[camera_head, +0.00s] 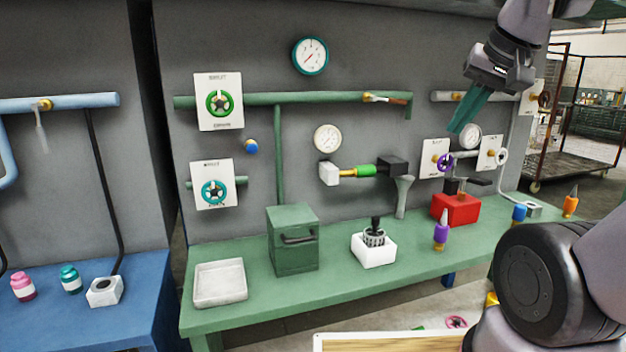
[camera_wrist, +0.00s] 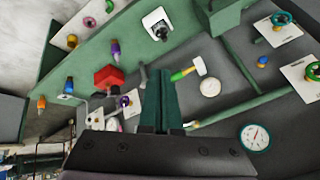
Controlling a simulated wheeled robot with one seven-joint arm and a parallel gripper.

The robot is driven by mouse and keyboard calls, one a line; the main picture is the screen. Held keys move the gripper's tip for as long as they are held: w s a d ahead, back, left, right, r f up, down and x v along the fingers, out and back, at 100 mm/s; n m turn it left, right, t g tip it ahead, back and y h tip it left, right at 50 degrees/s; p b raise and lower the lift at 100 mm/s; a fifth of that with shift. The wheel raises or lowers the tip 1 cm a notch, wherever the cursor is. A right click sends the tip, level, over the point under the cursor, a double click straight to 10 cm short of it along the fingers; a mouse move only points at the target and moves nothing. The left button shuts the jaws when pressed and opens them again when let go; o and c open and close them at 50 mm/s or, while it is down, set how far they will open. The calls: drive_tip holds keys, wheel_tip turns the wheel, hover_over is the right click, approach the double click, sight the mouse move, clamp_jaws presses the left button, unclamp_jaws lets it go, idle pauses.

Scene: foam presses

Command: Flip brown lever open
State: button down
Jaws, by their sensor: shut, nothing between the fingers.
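The brown lever (camera_head: 396,101) sits on a brass valve near the right end of the upper green pipe (camera_head: 300,98). Its handle points right, nearly along the pipe, in the head view. In the wrist view only a small brass bit of the valve (camera_wrist: 190,124) shows beside my fingers; the handle seems hidden behind them. My gripper (camera_head: 459,127) has teal-green fingers pointing down and left. It is shut and empty, in the air to the right of the lever and apart from it. The fingers also show in the wrist view (camera_wrist: 158,74).
A white gauge (camera_head: 327,138) and a yellow-green handled fitting (camera_head: 365,171) are below the pipe. A purple valve wheel (camera_head: 444,162) is below my gripper. The green bench (camera_head: 340,290) carries a green box (camera_head: 292,240), a white block (camera_head: 373,252) and a red box (camera_head: 455,209).

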sight(391, 101)
drive_tip(key=w+a+r+m+t+y, duration=0.1)
drive_tip(key=w+m+y, duration=0.1)
drive_tip(key=w+m, duration=0.5)
drive_tip(key=w+a+r+m+t+y, duration=0.1)
drive_tip(key=w+a+m+y, duration=0.1)
drive_tip(key=w+m, duration=0.55)
drive_tip(key=w+d+f+m+t+h, duration=0.1)
drive_tip(key=w+d+f+m, duration=0.1)
drive_tip(key=w+d+m, duration=0.4)
drive_tip(key=w+d+f+m+t, duration=0.1)
drive_tip(key=w+m+t, duration=0.1)
drive_tip(key=w+m, duration=0.7)
drive_tip(key=w+a+f, duration=0.1)
drive_tip(key=w+a, duration=0.1)
drive_tip(key=w, duration=0.7)
drive_tip(key=shift+a, duration=0.35)
drive_tip(key=shift+w, duration=0.1)
